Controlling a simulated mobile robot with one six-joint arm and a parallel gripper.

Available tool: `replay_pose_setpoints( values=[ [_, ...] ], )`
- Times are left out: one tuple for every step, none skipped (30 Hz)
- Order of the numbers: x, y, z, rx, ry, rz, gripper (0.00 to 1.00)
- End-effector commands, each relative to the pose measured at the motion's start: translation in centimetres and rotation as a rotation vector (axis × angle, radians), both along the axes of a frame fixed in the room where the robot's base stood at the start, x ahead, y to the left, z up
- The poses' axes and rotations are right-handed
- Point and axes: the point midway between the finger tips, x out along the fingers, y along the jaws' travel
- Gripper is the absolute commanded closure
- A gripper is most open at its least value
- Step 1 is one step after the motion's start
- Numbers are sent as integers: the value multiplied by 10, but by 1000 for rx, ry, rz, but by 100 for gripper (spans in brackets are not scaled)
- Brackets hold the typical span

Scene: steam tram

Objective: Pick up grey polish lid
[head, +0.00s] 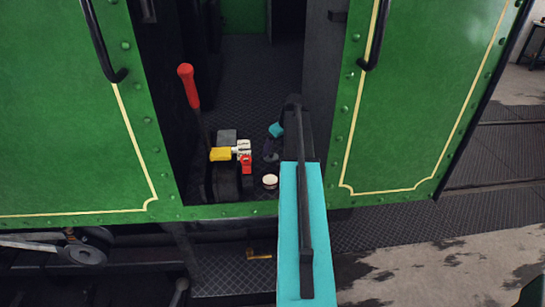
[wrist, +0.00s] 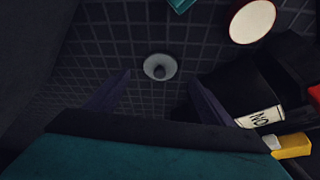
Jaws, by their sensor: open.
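The grey polish lid (wrist: 160,67) is a small round pale grey disc with a dark centre, lying on the dark tread-patterned floor in the wrist view. My gripper (wrist: 160,79) is open, its two dark purple fingers on either side of the lid in the picture, with a gap to each. The lid looks to be beyond the fingertips, with nothing held. In the head view my gripper (head: 270,152) points down at the cab floor inside the doorway. I cannot make out the lid there; my gripper may hide it.
A round cream-topped tin (head: 270,181) stands near the floor's front edge; it also shows in the wrist view (wrist: 252,20). To the left are a yellow thing (head: 221,154), a red thing (head: 247,164) and a red-handled lever (head: 188,88). Green panels (head: 410,110) flank the doorway.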

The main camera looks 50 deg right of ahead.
Motion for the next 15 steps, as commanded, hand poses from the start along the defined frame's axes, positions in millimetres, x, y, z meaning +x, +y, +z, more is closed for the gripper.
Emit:
replay_pose_setpoints(
  values=[
    [1,0,-1,1,0,0,24],
    [1,0,-2,1,0,0,24],
    [2,0,-4,1,1,0,24],
    [3,0,-5,1,1,0,24],
    [4,0,-7,1,1,0,24],
    [5,0,-9,1,1,0,24],
    [6,0,-12,2,1,1,24],
    [7,-1,-14,1,1,0,24],
    [8,-1,-17,1,1,0,24],
    [9,-1,-19,1,1,0,24],
    [10,-1,-21,1,1,0,24],
    [11,-1,-25,1,1,-1,24],
    [13,-1,-29,1,1,-1,24],
    [14,-2,-31,1,1,-1,24],
    [15,-2,-34,1,1,-1,24]
  ],
)
